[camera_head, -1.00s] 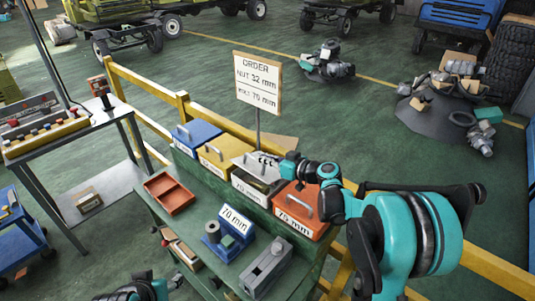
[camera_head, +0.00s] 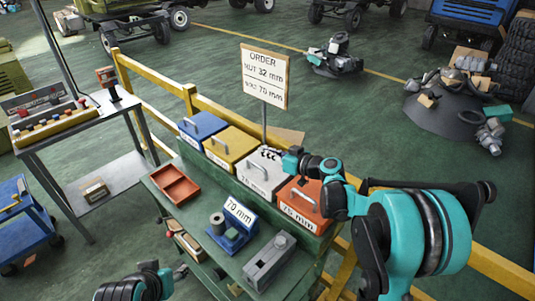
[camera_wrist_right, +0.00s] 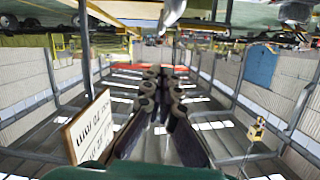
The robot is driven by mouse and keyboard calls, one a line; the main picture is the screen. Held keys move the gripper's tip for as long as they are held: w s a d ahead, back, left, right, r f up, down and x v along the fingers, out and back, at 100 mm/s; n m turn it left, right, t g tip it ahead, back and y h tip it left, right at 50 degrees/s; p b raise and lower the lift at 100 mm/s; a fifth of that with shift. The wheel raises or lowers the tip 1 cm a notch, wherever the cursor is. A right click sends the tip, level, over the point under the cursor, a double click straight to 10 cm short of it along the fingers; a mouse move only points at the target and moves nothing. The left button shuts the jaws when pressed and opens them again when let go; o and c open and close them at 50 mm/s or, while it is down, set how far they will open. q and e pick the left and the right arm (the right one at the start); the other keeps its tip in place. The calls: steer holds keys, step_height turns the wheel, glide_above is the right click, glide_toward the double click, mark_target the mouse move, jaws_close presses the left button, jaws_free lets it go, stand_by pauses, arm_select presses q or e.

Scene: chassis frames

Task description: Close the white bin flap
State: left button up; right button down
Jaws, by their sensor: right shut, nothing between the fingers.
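The white bin (camera_head: 251,187) stands in the row of bins on the green bench, between the yellow and orange bins. Its white flap (camera_head: 258,168) with a grey handle lies down over the bin's front, and no dark opening shows. My right gripper (camera_head: 270,154) is at the flap's upper right edge; I cannot tell if it touches. In the right wrist view its fingers (camera_wrist_right: 162,80) are together with nothing between them. My left gripper (camera_head: 180,272) is low at the left, away from the bins, its fingers small and unclear.
The blue bin (camera_head: 203,128), yellow bin (camera_head: 231,147) and orange bin (camera_head: 304,204) have lowered flaps. The order sign (camera_head: 264,76) stands behind the row. A red tray (camera_head: 175,187), a 70 mm stand (camera_head: 232,225) and a grey block (camera_head: 269,263) occupy the bench.

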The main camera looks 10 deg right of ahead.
steer(key=r, duration=0.1)
steer(key=r+p, duration=0.1)
steer(key=shift+s+a+r, duration=0.1)
steer(key=shift+a+r, duration=0.2)
steer(key=shift+r, duration=0.1)
steer(key=s+a+f+p+v, duration=0.1)
steer(key=v, duration=0.9)
steer(key=s+a+f+m+g+h+b, duration=0.25)
steer(key=s+f, duration=0.35)
steer(key=s, duration=0.5)
arm_select(q)
steer(key=f+b, duration=0.2)
steer(key=b, duration=0.1)
steer(key=f+b, duration=0.1)
steer(key=f, duration=0.1)
steer(key=shift+s+d+f, duration=0.1)
steer(key=shift+s+d, duration=0.25)
steer(key=shift+s, duration=0.05)
arm_select(e)
steer(key=s+d+f+m+g+h, duration=0.1)
steer(key=s+d+f+m+h, duration=0.1)
steer(key=s, duration=0.5)
steer(key=s+d+f+m+g+h, duration=0.1)
steer(key=s+d+f+h, duration=0.1)
steer(key=s+f+h, duration=0.3)
steer(key=s+f, duration=0.1)
steer(key=s, duration=0.2)
steer(key=shift+d+m, duration=0.35)
steer(key=shift+d, duration=0.05)
